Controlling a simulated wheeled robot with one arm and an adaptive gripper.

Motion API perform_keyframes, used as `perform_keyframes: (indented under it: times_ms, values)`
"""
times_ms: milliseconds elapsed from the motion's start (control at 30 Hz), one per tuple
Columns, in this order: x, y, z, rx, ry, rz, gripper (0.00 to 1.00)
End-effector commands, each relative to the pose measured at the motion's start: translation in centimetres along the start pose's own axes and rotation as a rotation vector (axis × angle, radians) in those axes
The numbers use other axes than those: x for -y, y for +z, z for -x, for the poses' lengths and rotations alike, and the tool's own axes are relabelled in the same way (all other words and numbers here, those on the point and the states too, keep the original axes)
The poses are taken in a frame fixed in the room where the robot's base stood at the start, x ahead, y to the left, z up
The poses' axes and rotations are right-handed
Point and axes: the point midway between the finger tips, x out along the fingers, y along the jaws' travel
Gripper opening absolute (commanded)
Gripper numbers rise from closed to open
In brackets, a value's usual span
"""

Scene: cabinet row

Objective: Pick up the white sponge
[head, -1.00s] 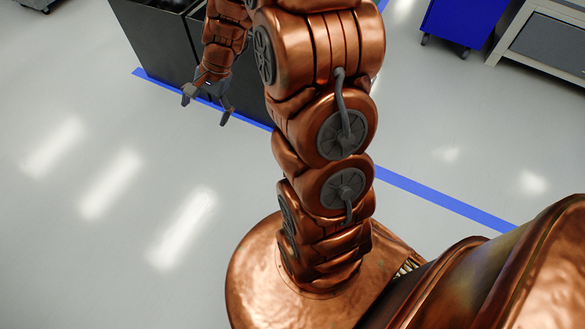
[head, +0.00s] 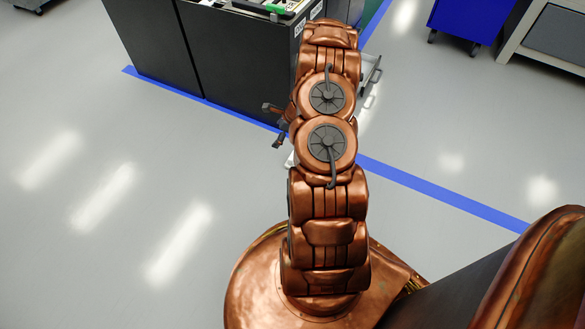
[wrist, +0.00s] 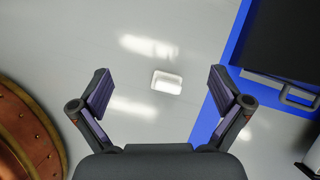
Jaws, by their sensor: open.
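The white sponge (wrist: 167,82) is a small pale block lying on the grey floor, seen in the wrist view between my two fingers and beyond them. In the head view a small white edge, apparently the sponge (head: 289,158), shows on the floor just left of my arm, which hides most of it. My gripper (wrist: 160,71) is open and empty, with a finger on each side of the picture. In the head view my gripper (head: 273,125) is partly hidden behind my arm. It appears above the floor, apart from the sponge.
A black cabinet (head: 240,65) stands behind my gripper, with items on top. A metal handle (wrist: 298,97) shows at the right of the wrist view. A blue floor line (head: 440,193) runs along the cabinet's base. A blue cabinet (head: 466,18) stands back right. Open floor lies left.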

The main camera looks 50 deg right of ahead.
Motion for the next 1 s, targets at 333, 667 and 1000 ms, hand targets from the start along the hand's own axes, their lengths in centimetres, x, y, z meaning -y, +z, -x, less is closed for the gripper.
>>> perform_keyframes:
  times_ms: [333,667,1000]
  values:
    - [0.7,-11.4,-7.3,-0.067,-0.062,-0.278,1.0]
    - [0.9,-12.4,-10.1,-0.075,-0.068,-0.298,1.0]
    - [1.2,-12.4,-12.3,-0.074,-0.069,-0.296,1.0]
